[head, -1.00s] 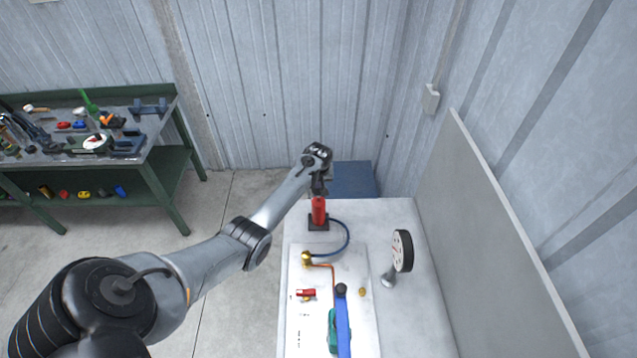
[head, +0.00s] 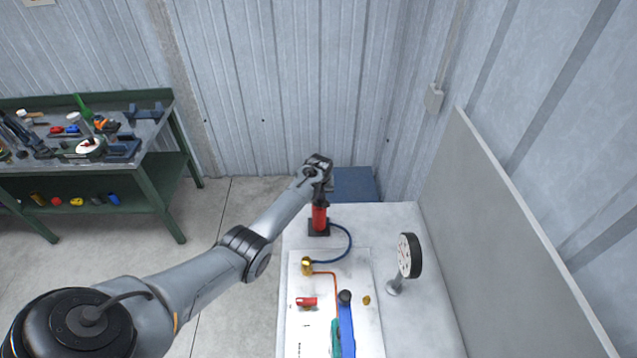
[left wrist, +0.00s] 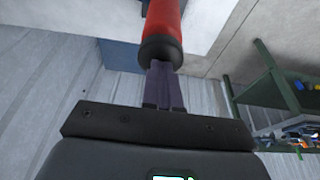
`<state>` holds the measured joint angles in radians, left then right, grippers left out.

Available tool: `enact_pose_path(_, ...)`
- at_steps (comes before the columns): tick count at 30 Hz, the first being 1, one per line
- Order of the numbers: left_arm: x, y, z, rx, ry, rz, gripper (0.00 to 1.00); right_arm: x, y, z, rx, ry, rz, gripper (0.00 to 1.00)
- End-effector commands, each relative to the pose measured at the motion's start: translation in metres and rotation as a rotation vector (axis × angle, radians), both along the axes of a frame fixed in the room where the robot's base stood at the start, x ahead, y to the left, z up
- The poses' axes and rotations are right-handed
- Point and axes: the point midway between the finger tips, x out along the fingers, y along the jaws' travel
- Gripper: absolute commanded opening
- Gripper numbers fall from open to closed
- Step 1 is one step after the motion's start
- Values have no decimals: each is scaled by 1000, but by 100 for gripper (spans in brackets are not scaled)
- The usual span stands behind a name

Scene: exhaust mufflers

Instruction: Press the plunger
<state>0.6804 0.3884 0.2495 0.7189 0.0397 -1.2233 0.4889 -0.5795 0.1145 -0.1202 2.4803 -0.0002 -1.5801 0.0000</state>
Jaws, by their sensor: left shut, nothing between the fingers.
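The red cylinder (head: 319,218) of a pump stands upright on a dark base at the far end of the white table. Its top is hidden behind my left gripper in the head view. My left gripper (head: 322,193) is directly above it. In the left wrist view its dark fingers (left wrist: 162,68) are together and empty. Their tips meet or overlap the black end of the red cylinder (left wrist: 163,22); I cannot tell whether they touch. A separate plunger part cannot be made out. My right gripper is not in view.
A blue hose (head: 346,243) runs from the pump to a brass fitting (head: 306,266). A round gauge (head: 410,256) stands at the right, before a grey panel (head: 500,220). A small red part (head: 306,301) and a blue-handled tool (head: 345,325) lie nearer. A green workbench (head: 165,190) stands left.

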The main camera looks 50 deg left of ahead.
Motion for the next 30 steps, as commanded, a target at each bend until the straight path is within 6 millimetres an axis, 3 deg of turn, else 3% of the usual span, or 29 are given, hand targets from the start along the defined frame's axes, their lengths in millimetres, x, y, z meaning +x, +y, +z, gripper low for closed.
enact_pose_path(5, -2, -3, 3, -4, 10, -4, 0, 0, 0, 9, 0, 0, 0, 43)
enact_pose_path(14, 1, -2, 49, 0, 2, -3, 0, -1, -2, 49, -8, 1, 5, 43)
enact_pose_path(16, 0, -4, 51, 2, -1, -5, 0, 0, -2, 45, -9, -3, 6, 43)
enact_pose_path(30, -12, -20, 118, 3, -3, -3, 0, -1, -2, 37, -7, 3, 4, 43)
